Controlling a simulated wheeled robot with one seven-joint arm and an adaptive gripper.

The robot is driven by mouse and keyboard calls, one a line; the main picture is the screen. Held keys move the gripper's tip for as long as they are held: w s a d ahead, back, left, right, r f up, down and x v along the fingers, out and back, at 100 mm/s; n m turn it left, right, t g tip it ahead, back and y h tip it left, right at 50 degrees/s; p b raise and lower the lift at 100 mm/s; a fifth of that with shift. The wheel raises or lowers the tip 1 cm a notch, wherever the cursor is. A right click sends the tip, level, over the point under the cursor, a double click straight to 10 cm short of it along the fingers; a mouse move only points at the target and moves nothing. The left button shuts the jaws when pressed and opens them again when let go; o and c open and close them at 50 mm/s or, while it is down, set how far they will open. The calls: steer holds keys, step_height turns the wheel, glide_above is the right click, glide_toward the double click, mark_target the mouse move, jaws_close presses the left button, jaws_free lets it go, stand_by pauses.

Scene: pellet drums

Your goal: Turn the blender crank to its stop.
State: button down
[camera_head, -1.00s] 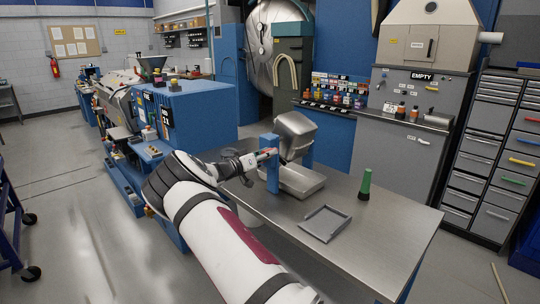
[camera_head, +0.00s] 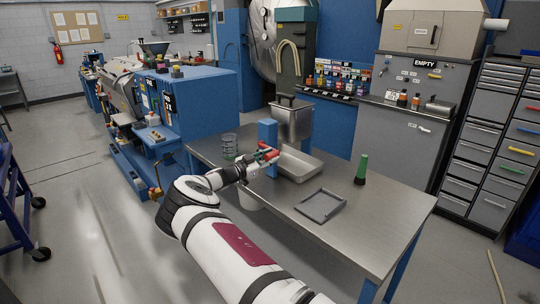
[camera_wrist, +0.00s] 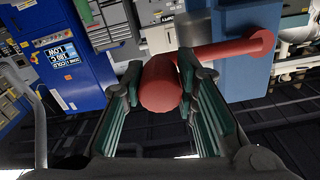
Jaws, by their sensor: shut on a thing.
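The blender's steel tub (camera_head: 291,123) stands about upright behind its blue post (camera_head: 267,133) on the steel table. The red crank (camera_head: 269,154) is on the near side of the post. In the wrist view the crank's red grip (camera_wrist: 161,84) lies between the two green-padded fingers of my gripper (camera_wrist: 160,95), and its red arm (camera_wrist: 225,50) runs right across the blue post (camera_wrist: 250,75). My gripper also shows in the head view (camera_head: 256,161), shut on the grip at the post's left front. The fingers partly hide the grip's sides.
A steel pan (camera_head: 299,166) sits below and right of the tub. A flat grey tray (camera_head: 320,206) and a green object with a dark base (camera_head: 361,169) are on the table's right part. A clear container (camera_head: 229,146) stands left of the post. The table's right front is bare.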

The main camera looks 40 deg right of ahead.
steer(key=shift+f, duration=0.15)
stand_by(0.3)
steer(key=c, duration=1.2)
jaws_free()
steer(key=shift+c, duration=0.2)
steer(key=s+a, duration=0.1)
steer(key=a, duration=1.1)
steer(key=shift+s, duration=0.35)
steer(key=shift+d, duration=0.1)
